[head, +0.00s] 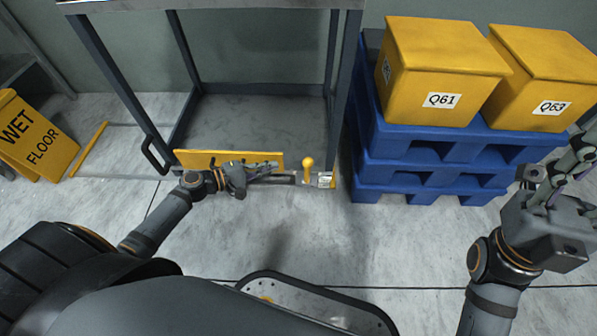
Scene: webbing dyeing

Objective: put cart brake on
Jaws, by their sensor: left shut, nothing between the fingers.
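The cart is a dark grey frame (113,82) with a low shelf and a yellow panel (225,158) along its lower front. The brake lever with a yellow knob (308,162) stands roughly upright at the right end of the lower front rail, beside a small white label (325,180). My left gripper (275,169) is shut and empty in front of the yellow panel, its fingertips pointing right, a short gap left of the lever. It hides part of the panel and rail. My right gripper (586,150) is at the right edge, partly cut off, far from the cart; its finger opening is unclear.
Stacked blue pallets (390,172) stand close to the cart's right side, carrying yellow boxes marked Q61 (430,75) and Q63 (555,80). A yellow wet floor sign (35,140) stands at the left. The concrete floor (400,240) before the cart is clear.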

